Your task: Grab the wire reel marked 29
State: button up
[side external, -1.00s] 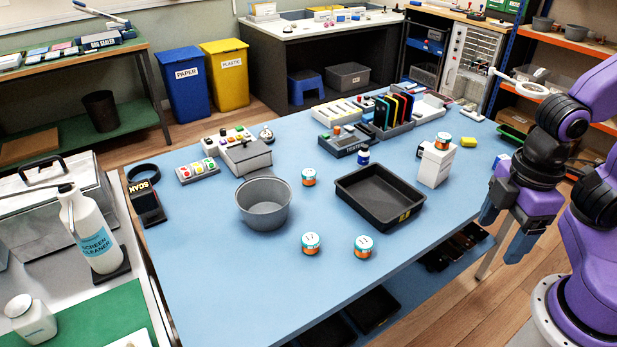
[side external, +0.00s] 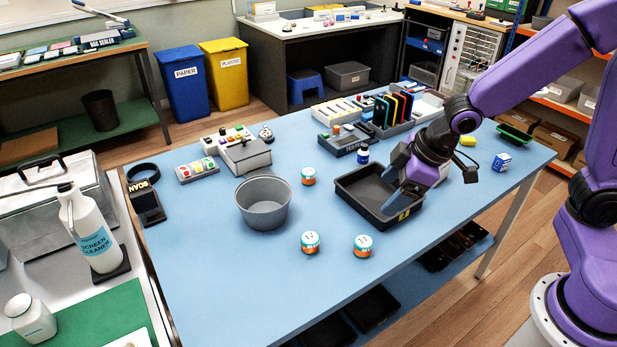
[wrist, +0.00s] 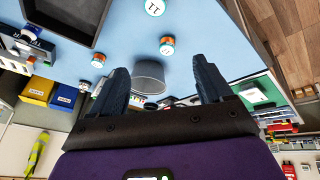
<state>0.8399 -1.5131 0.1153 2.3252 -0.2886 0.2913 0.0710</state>
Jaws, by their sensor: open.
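My gripper (side external: 392,190) is open and empty above the right part of the black tray; its two fingers also show in the wrist view (wrist: 162,75). One teal, white and orange wire reel (side external: 309,176) stands behind the tray's left corner. Two more reels stand in front of the tray, a left one (side external: 310,243) and a right one (side external: 363,245). In the wrist view, one white reel top (wrist: 154,7) seems to read 11, while another reel (wrist: 167,46) has a mark too small to read surely. I cannot make out a 29 on any reel.
The black tray (side external: 349,206) lies under my gripper. A grey bowl (side external: 264,215) stands left of it. My arm hides the white box. The blue table's front left is clear.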

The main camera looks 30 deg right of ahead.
jog(key=w+d+f+t, duration=0.2)
jog(key=w+f, duration=0.1)
jog(key=w, duration=0.6)
jog(key=m+t+y, duration=0.3)
jog(key=t+y, duration=0.1)
jog(key=y, duration=0.1)
send_near(311, 172)
jog(key=x, duration=0.4)
jog(key=shift+w+d+r, duration=0.15)
jog(key=shift+w+d, duration=0.05)
jog(key=shift+s+a+x, duration=0.1)
jog(key=shift+x, duration=1.25)
jog(key=shift+s+a+x, duration=0.1)
jog(key=shift+s+x, duration=0.05)
jog(key=shift+x, duration=1.2)
jog(key=c, duration=1.1)
